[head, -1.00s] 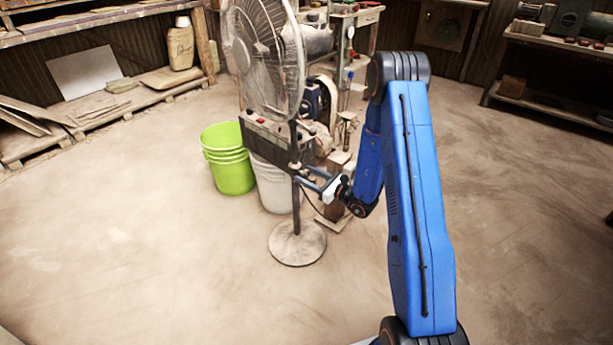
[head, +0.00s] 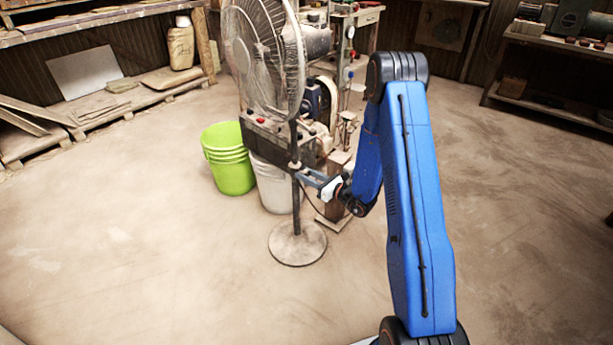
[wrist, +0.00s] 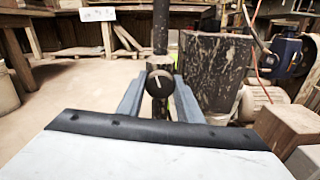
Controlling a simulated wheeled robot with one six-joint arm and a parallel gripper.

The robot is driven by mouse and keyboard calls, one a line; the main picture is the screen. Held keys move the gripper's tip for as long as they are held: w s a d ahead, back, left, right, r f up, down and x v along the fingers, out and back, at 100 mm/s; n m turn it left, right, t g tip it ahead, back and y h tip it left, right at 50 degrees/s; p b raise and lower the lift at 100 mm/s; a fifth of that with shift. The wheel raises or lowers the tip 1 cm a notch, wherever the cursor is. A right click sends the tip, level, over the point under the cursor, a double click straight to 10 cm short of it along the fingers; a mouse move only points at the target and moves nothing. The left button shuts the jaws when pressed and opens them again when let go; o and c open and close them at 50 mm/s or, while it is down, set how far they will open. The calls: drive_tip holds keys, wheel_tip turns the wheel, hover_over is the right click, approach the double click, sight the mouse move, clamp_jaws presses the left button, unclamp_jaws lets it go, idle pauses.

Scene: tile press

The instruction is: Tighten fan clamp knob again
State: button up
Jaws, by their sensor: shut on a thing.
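The standing fan (head: 265,60) has a dusty wire-caged head on a dark pole (head: 297,208) with a round base (head: 297,243) on the floor. It stands upright. The clamp knob (wrist: 160,80) is a small dark round knob with a white mark, seen face-on in front of the pole in the wrist view. My gripper (wrist: 160,86) has one grey finger on each side of the knob and is shut on it. In the head view my gripper (head: 300,173) reaches the pole from the right, below the fan head; the knob is too small to make out there.
Green buckets (head: 228,160) and a pale bucket (head: 272,185) stand behind the pole. A dusty machine (head: 275,137) is close behind the fan. Wooden blocks (wrist: 288,128) lie right of my gripper in the wrist view. The floor in front is clear.

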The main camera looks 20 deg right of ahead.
drive_tip(key=shift+m, duration=0.5)
drive_tip(key=o, duration=1)
drive_tip(key=shift+o, duration=0.2)
drive_tip(key=shift+s+d, duration=0.1)
drive_tip(key=v, duration=1.7)
